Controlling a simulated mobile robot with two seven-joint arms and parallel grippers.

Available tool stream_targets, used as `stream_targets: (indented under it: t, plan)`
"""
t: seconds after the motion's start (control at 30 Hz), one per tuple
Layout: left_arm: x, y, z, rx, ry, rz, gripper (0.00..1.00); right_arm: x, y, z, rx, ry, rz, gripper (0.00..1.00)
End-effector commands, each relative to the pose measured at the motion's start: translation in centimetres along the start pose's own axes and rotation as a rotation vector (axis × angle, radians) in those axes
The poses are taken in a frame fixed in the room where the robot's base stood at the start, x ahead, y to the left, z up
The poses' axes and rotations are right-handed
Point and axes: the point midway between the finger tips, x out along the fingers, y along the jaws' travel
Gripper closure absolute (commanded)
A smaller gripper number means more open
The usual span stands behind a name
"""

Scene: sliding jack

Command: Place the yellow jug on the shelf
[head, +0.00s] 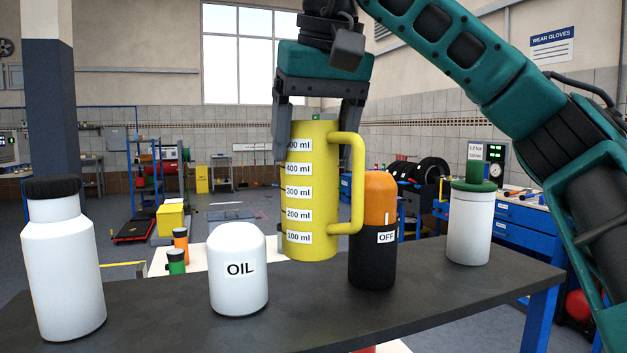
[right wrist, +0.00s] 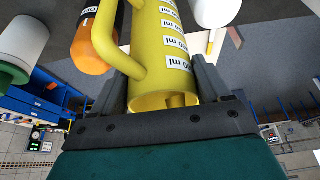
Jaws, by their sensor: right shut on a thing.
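The yellow jug (head: 312,190) is upright, with white millilitre labels and its handle on the right in the head view. My right gripper (head: 318,138) comes from above and is shut on the jug's upper body. The jug also shows in the right wrist view (right wrist: 160,50), with its open rim close to the gripper's palm. The dark grey shelf (head: 330,318) runs across the lower head view. The jug's base is at the shelf's far side, between the OIL bottle and the orange-and-black bottle. I cannot tell whether it touches the shelf. My left gripper is not in view.
On the shelf stand a white bottle with a black cap (head: 62,265), a white OIL bottle (head: 238,272), an orange-and-black OFF bottle (head: 375,235) and a white bottle with a green top (head: 470,225). The shelf's front middle is bare.

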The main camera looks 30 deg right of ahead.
Motion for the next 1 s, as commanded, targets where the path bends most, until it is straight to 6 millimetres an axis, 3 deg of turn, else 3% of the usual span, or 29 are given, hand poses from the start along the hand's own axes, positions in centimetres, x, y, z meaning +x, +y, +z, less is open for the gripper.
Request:
stream_targets:
  t: [0.5,0.93,0.97,1.0]
  plan:
    - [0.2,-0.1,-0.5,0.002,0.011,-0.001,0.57,4.6,0.0,1.9,-0.003,-0.003,0.0,0.74]
    - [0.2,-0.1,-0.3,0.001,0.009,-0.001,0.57,5.2,0.0,2.1,-0.001,0.0,0.0,0.74]
    - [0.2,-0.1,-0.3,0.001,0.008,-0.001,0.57,5.2,0.0,2.1,-0.001,0.0,0.0,0.23]
    - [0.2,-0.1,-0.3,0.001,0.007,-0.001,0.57,5.2,0.0,2.1,-0.001,0.0,0.0,0.19]
